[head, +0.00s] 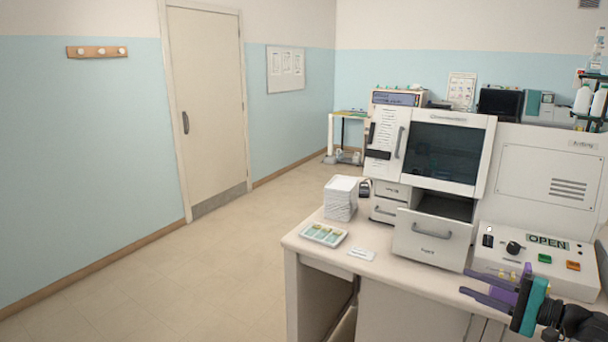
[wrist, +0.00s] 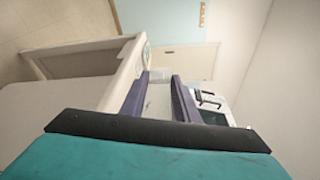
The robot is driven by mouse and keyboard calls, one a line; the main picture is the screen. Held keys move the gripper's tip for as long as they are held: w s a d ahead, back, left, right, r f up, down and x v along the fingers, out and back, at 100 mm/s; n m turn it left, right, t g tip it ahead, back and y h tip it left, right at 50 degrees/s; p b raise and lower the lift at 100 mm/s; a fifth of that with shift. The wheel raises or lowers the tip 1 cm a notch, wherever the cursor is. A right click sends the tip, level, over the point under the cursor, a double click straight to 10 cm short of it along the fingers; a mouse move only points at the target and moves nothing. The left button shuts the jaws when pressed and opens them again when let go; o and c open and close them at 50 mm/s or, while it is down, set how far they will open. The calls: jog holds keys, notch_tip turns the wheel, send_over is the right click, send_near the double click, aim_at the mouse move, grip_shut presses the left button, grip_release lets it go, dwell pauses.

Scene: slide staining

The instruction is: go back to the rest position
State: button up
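My gripper (head: 466,281) is at the lower right of the head view, over the front edge of the bench in front of the control panel. Its two purple fingers point left and stand apart with nothing held between them. The wrist view shows the same open fingers (wrist: 160,75), with the floor, the bench and the door beyond them. The staining machine (head: 440,150) stands on the bench with its dark window closed. Its lower drawer (head: 433,238) is pulled out, just left of and behind my gripper.
The bench (head: 385,280) carries a slide tray (head: 324,234), a white stack (head: 341,198) and a small label card (head: 362,253) to the left. A control panel (head: 530,262) with an OPEN sign is close behind my gripper. The floor (head: 200,280) at left is clear.

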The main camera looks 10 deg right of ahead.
jog(key=w+a+f+n+g+y, duration=0.1)
jog(key=w+a+f+g+y, duration=0.2)
jog(key=a+f, duration=0.55)
jog(key=w+a+f+n+g+y, duration=0.15)
jog(key=w+a+f, duration=0.35)
jog(key=a, duration=0.6)
jog(key=s+a+f+n+g+h, duration=0.1)
jog(key=s+a+f+g, duration=0.3)
jog(key=a+f, duration=0.65)
jog(key=s+a+f+n+g+h, duration=0.1)
jog(key=s+a+f+g, duration=0.35)
jog(key=a+f, duration=0.55)
jog(key=s+a+f+n+g+h, duration=0.2)
jog(key=s+a+f+g+h, duration=0.1)
jog(key=s+f, duration=0.55)
jog(key=s+a+f+n+g+h, duration=0.2)
jog(key=s+f+g, duration=0.1)
jog(key=s+f, duration=0.55)
jog(key=s+d+f+n+h, duration=0.5)
jog(key=d+f+h, duration=0.2)
jog(key=d, duration=0.3)
jog(key=shift+s+d+f+g, duration=0.35)
jog(key=shift+d+g, duration=0.05)
